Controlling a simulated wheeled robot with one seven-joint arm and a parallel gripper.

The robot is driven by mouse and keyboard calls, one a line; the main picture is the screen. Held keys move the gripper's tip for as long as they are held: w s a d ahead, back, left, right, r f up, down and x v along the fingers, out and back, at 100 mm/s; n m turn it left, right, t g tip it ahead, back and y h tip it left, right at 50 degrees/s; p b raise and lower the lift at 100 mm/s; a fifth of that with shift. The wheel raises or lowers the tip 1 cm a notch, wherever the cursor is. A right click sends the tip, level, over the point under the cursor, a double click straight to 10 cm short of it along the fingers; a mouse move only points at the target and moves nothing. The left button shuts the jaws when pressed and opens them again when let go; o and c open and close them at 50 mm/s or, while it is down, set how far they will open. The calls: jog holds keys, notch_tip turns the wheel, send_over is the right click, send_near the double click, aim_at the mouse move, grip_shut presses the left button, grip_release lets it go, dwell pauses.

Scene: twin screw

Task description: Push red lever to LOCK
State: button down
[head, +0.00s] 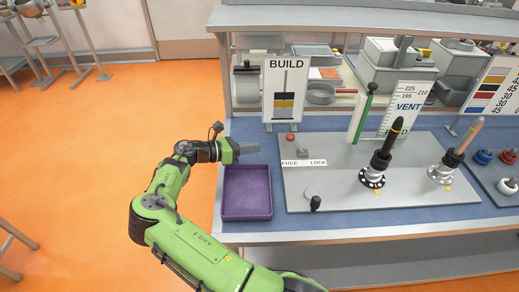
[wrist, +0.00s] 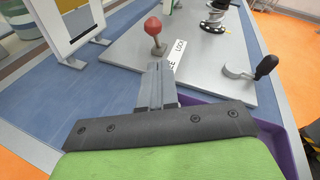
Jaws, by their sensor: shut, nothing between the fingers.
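The red lever (head: 291,138) is a short stick with a red knob on the grey panel (head: 330,197), behind the white FREE LOCK label (head: 304,162). It stands nearer the FREE end of the label. In the wrist view the red knob (wrist: 153,26) shows just beyond my fingertips, with the label (wrist: 177,53) to its right. My gripper (head: 256,147) is shut and empty, left of the lever above the purple tray's far edge, pointing right. It appears apart from the lever. In the wrist view my gripper (wrist: 158,68) hides part of the label.
The purple tray (head: 247,214) lies left of the panel. A black-knobbed crank (head: 315,203) is at the panel's front. The BUILD board (head: 285,120) stands behind the lever.

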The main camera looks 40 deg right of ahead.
jog(key=shift+w+a+f+n, duration=0.1)
jog(key=shift+w+n, duration=0.2)
send_near(296, 144)
jog(key=x, duration=0.3)
jog(key=shift+w+d+r, duration=0.2)
jog(key=shift+r, duration=0.05)
jog(key=shift+r, duration=0.1)
